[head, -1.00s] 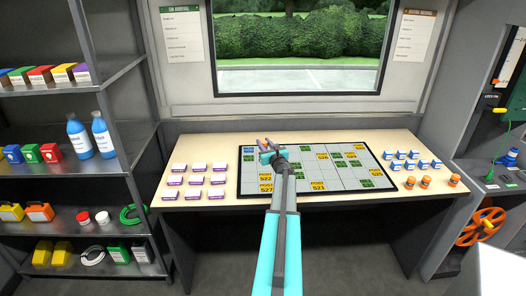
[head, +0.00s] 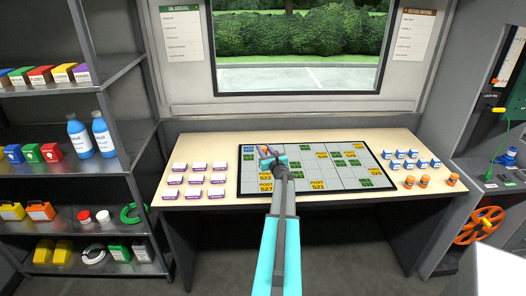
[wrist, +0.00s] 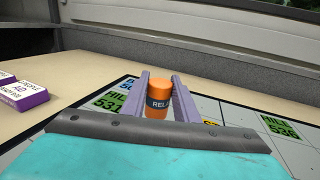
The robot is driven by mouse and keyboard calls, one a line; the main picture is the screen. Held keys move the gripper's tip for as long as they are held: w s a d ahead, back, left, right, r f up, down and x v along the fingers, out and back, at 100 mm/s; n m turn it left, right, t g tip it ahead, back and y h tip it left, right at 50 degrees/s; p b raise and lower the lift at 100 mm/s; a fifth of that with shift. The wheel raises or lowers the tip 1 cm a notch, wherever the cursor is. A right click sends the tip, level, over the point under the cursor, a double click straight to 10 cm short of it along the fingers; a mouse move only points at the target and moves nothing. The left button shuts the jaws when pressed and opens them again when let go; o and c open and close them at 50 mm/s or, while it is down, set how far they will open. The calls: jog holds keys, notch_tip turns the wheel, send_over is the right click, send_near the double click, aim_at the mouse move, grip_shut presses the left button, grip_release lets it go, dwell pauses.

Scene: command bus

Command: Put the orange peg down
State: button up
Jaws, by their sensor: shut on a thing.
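The orange peg (wrist: 159,88) is a short upright cylinder with a dark label band, seen between the two fingers in the wrist view. It shows as a small orange spot in the head view (head: 265,149). My gripper (wrist: 159,95) is shut on it, over the far left part of the gridded board (head: 340,186). The gripper also shows in the head view (head: 267,152). Whether the peg's base touches the board is hidden behind the gripper body.
Purple-sided white blocks (head: 195,180) stand left of the board. Blue blocks (head: 411,158) and several other orange pegs (head: 423,181) stand to its right. Green, yellow and blue cards lie on the board. A window wall is behind, and a loaded shelf (head: 80,180) stands left.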

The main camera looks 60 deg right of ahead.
jog(key=shift+f, duration=0.1)
jog(key=o, duration=1.1)
jog(key=shift+c, duration=0.2)
jog(key=shift+r+p, duration=0.3)
jog(key=shift+s+a+f, duration=0.15)
jog(key=shift+s+a, duration=0.25)
jog(key=shift+s, duration=0.05)
jog(key=shift+b+v, duration=1.8)
jog(key=shift+v, duration=3.3)
jog(key=shift+s+a, duration=0.15)
jog(key=shift+s, duration=0.15)
